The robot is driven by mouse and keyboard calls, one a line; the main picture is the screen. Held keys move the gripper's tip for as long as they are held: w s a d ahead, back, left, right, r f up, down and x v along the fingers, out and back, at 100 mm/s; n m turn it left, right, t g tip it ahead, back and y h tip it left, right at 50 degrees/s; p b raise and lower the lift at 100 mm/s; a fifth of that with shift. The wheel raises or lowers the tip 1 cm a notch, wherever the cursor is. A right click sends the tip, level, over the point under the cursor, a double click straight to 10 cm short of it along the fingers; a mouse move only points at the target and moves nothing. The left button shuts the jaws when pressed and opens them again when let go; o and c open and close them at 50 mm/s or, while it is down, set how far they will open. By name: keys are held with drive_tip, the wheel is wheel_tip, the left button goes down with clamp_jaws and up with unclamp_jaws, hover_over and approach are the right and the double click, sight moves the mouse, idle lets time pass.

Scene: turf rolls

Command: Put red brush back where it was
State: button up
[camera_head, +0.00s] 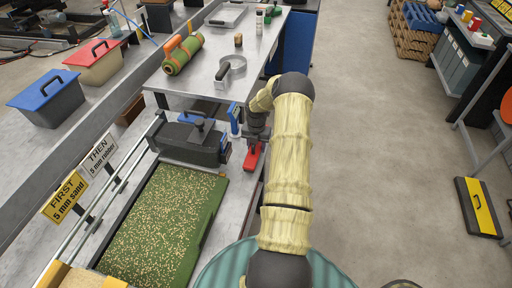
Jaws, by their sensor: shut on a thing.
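The red brush (251,158) is at the lower end of my arm, just right of the dark machine (190,143) by the turf. My gripper (255,141) is above it and shut on it. The arm link partly hides the fingers. Whether the brush touches a surface below, I cannot tell.
A green turf sheet with pale grains (165,222) lies in a tray at lower left, beside signs (65,196). A blue upright piece (233,118) stands close left of my gripper. A grey table (205,80) behind holds a turf roll (183,54) and a metal ring (233,65).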

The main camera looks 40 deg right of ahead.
drive_tip(key=shift+f, duration=0.55)
drive_tip(key=shift+f, duration=0.1)
drive_tip(key=o, duration=1.1)
drive_tip(key=shift+c, duration=0.2)
wheel_tip(320, 180, up, 12)
drive_tip(key=shift+s+f+b, duration=0.15)
drive_tip(key=shift+f+b, duration=0.05)
drive_tip(key=shift+b, duration=0.5)
drive_tip(key=shift+r, duration=0.35)
